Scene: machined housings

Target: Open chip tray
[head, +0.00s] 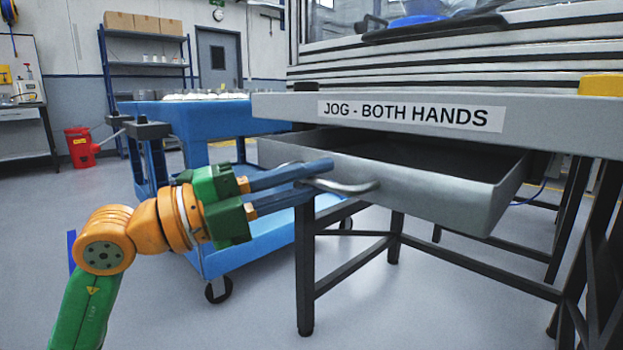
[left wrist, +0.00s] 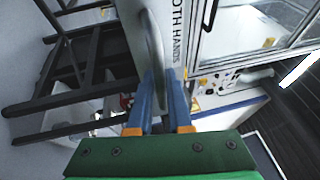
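The chip tray (head: 420,192) is a grey metal drawer under the machine's front ledge. It is pulled part way out, and its empty-looking dark inside shows. A curved metal handle (head: 352,187) is on its front face; the handle also shows in the left wrist view (left wrist: 152,38). My left gripper (head: 318,180) reaches in from the left with its blue fingers on either side of the handle's left part, closed on it. In the left wrist view its fingers (left wrist: 160,90) lie close about the handle's near end. My right gripper is in neither view.
A ledge labelled "JOG - BOTH HANDS" (head: 410,115) overhangs the tray. Dark stand legs (head: 304,265) are below it. A blue cart (head: 205,125) stands behind my left arm. A red can (head: 80,147) is far left. Open floor lies at the front left.

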